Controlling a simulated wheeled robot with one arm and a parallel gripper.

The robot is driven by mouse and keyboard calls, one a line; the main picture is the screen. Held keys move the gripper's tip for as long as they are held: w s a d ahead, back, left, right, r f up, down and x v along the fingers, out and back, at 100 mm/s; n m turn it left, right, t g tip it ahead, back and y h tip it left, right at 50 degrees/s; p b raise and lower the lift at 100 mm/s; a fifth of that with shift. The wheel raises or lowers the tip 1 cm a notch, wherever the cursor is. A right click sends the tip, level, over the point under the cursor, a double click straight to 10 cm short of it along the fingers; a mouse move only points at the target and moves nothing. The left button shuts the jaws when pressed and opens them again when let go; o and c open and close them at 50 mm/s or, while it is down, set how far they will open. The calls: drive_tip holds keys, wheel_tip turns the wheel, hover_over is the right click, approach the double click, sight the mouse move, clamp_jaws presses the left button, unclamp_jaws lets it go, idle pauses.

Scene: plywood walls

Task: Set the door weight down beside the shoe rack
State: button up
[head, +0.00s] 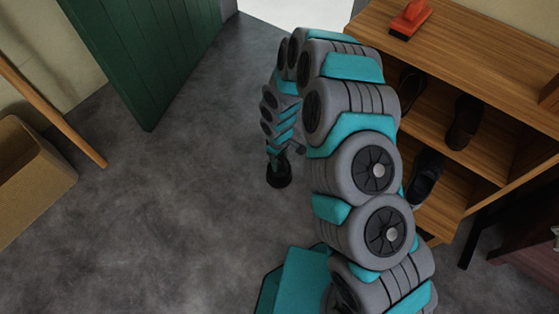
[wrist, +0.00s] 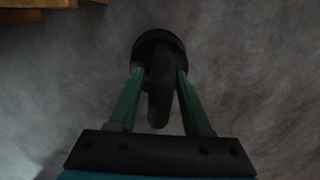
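The door weight (head: 279,177) is a dark round-based block with an upright handle. In the wrist view the black door weight (wrist: 158,112) has its handle between the two green fingers of my gripper (wrist: 160,75). The fingers press close on both sides, shut on it. In the head view my gripper (head: 280,157) is low over the floor, left of the wooden shoe rack (head: 490,165). The weight looks at or very near the floor; I cannot tell if its base touches. My arm hides part of the rack's left side.
Dark shoes (head: 465,122) stand on the rack's shelves, and a red-orange brush-like item (head: 410,18) lies on top. A green door (head: 150,50) is at the upper left. A tan box (head: 30,180) and a wooden pole (head: 55,115) are at the left. The grey floor (head: 180,220) between is clear.

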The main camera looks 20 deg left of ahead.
drive_tip(key=shift+r, duration=0.1)
drive_tip(key=r, duration=1.1)
drive_tip(key=shift+w+a+p, duration=0.2)
drive_tip(key=shift+w+p, duration=0.05)
drive_tip(key=shift+p, duration=0.1)
drive_tip(key=shift+d+r, duration=0.15)
drive_tip(key=shift+r, duration=0.55)
drive_tip(key=s+d+r+m, duration=0.3)
drive_tip(key=s+d+r, duration=0.2)
drive_tip(key=d+r, duration=0.45)
drive_tip(key=s+d+r+m, duration=0.4)
drive_tip(key=d+r, duration=0.5)
drive_tip(key=r, duration=0.2)
drive_tip(key=s+d+r+m, duration=0.3)
drive_tip(key=s+d, duration=0.2)
drive_tip(key=s, duration=0.4)
drive_tip(key=s+d+r+m+g, duration=0.1)
drive_tip(key=s+d+r+m, duration=0.2)
drive_tip(key=s, duration=0.6)
drive_tip(key=shift+s+d+r+m+g, duration=0.3)
drive_tip(key=shift+d, duration=0.7)
